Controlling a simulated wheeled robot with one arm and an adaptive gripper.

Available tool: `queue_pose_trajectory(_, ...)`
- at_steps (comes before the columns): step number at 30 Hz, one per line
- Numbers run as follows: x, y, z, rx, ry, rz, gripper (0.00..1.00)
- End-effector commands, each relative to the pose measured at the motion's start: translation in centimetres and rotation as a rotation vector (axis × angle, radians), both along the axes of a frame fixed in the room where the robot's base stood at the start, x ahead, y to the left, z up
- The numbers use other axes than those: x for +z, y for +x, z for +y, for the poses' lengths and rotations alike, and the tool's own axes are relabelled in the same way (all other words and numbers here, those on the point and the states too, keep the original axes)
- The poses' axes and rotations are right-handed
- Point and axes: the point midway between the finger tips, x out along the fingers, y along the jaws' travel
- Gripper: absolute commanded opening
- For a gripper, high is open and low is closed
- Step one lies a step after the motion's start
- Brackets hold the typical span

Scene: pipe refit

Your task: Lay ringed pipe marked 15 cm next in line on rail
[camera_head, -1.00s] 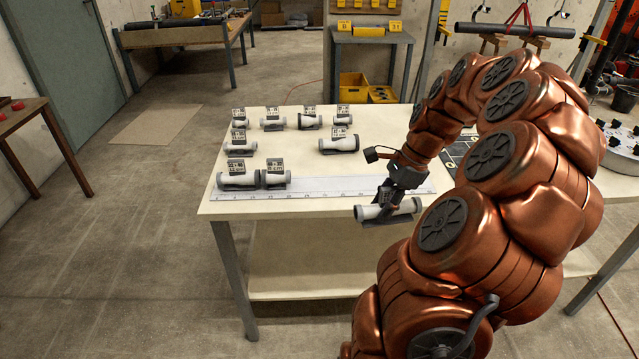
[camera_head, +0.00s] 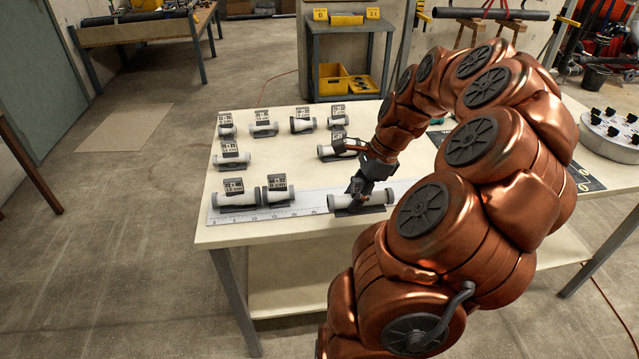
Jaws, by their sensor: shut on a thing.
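My gripper (camera_head: 360,192) is shut on a white pipe (camera_head: 378,198) with a dark part beneath it. The pipe lies level, along the rail's direction, over or on the rail; I cannot tell if it touches. Its marking and any ring are not readable. The rail (camera_head: 310,203) is a pale strip with a printed scale along the table's front edge. Two labelled pipes lie end to end at its left: a longer one (camera_head: 237,200) and a shorter one (camera_head: 278,196). A bare stretch of rail separates the shorter pipe from the held pipe.
Several labelled pipes stand farther back on the table (camera_head: 290,160), including one at the left (camera_head: 231,160) and one (camera_head: 335,152) just behind my gripper. A round white fixture (camera_head: 610,135) with black knobs is at the right. The table's middle is clear.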

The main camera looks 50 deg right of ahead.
Motion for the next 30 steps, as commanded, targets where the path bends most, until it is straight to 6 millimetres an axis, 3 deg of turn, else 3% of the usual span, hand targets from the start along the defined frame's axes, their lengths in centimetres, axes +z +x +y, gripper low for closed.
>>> queue_pose_trajectory(15,-0.8,9.5,-1.0,0.003,0.000,0.002,0.00)
queue_pose_trajectory(27,-1.0,11.8,-1.4,0.003,-0.002,0.000,0.00)
queue_pose_trajectory(30,-2.0,11.8,-1.2,0.003,0.003,0.003,0.00)
